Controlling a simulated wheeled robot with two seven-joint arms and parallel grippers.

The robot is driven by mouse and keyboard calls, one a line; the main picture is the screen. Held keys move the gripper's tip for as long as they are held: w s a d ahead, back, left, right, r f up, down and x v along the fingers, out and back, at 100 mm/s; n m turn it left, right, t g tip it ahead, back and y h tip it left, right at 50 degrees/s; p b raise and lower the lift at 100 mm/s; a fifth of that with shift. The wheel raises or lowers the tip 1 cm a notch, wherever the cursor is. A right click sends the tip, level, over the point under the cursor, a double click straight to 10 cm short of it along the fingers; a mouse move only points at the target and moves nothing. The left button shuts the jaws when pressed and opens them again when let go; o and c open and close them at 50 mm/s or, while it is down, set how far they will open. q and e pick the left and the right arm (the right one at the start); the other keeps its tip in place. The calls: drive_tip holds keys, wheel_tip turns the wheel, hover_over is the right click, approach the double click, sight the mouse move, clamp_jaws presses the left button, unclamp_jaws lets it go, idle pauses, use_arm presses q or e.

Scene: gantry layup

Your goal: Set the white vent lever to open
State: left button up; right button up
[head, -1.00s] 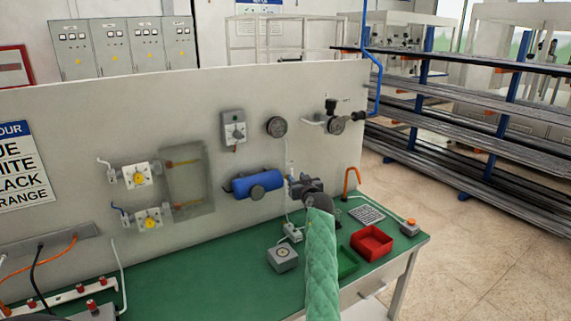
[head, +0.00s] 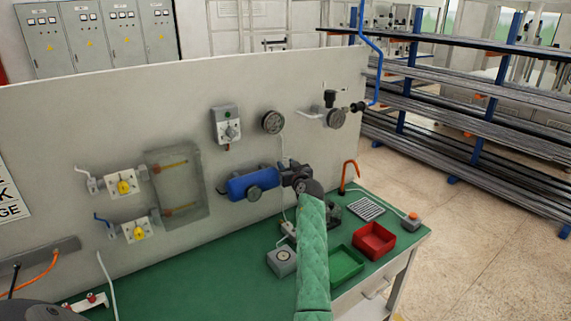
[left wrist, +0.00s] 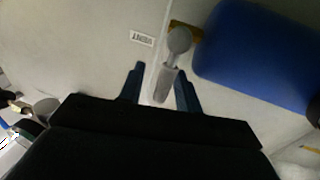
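The white vent lever (left wrist: 162,86) shows in the left wrist view as a pale handle running down from a round knob-like hub, with a brass piece behind it. My left gripper (left wrist: 160,84) is open, with one dark finger on each side of the handle; firm contact is not visible. In the head view my left gripper (head: 291,176), on the green-sleeved arm, is at the right end of the blue tank (head: 249,184) and hides the lever. The tank also shows in the left wrist view (left wrist: 262,55). My right gripper is not in view.
A small label (left wrist: 142,40) is beside the lever. Two yellow-knobbed valves (head: 124,187) and gauges (head: 272,121) are on the grey panel. A grey box (head: 282,261), green tray (head: 346,280) and red bin (head: 374,257) stand on the green bench beside my arm.

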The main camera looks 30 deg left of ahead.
use_arm(q)
clamp_jaws()
